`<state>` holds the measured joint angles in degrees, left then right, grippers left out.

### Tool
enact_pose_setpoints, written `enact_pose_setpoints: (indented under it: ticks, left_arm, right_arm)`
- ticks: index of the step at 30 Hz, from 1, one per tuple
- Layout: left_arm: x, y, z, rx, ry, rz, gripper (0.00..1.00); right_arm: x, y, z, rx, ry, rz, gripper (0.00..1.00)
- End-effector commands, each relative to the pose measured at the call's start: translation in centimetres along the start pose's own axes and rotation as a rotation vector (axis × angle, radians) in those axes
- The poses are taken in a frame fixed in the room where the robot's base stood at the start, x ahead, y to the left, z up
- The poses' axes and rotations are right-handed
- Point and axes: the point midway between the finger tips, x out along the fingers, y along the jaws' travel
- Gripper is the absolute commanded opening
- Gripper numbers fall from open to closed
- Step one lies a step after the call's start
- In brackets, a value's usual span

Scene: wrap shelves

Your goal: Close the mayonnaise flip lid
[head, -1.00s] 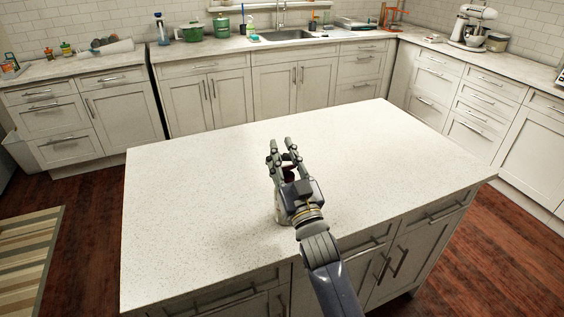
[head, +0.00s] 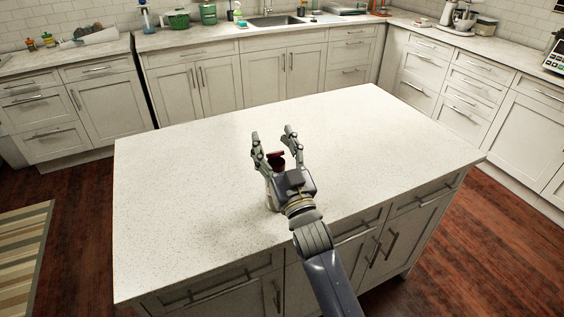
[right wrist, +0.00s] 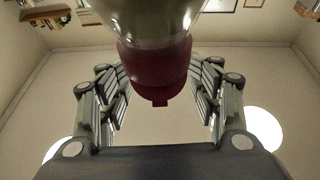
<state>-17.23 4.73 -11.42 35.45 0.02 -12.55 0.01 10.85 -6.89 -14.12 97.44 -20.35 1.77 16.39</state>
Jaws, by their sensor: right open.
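The mayonnaise bottle (head: 269,198) stands on the island, with its pale body mostly hidden behind my right gripper (head: 273,134). Its dark red cap (head: 275,159) shows between the fingers. In the right wrist view the cap (right wrist: 155,68) hangs from the top of the picture, below the clear bottle body (right wrist: 158,22), with a small tab (right wrist: 160,102) at its end. The lid looks seated on the cap there, but I cannot be sure that it is fully shut. My right gripper is open, with fingers on both sides of the cap and gaps visible. My left gripper is out of view.
The white speckled island top (head: 190,220) is otherwise clear. Counters with a sink (head: 280,20), a green pot (head: 177,19) and a stand mixer (head: 460,16) line the back, beyond a floor gap. A striped rug (head: 22,255) lies at the left.

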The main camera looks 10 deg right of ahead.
Motion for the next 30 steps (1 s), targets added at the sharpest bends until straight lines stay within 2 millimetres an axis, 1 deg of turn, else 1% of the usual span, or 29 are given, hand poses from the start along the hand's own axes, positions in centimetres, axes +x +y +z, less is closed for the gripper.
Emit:
enact_pose_setpoints:
  ticks: [9, 15, 18, 21, 30]
  left_arm:
    - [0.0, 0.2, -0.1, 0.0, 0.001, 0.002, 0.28]
    - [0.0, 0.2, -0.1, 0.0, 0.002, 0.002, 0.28]
    - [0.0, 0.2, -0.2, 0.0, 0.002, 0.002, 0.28]
    - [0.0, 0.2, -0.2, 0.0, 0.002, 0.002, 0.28]
    - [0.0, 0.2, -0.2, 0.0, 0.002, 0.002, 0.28]
  right_arm:
    - [-5.9, 0.0, 0.2, 0.001, -0.004, 0.0, 0.55]
    - [-9.1, 0.0, 0.1, 0.0, -0.003, 0.0, 0.55]
    - [-10.2, 0.0, 0.1, 0.0, -0.003, 0.0, 0.55]
    - [-10.8, 0.0, 0.0, 0.001, -0.002, 0.0, 0.55]
    - [-11.1, 0.0, 0.0, 0.0, 0.0, 0.0, 0.55]
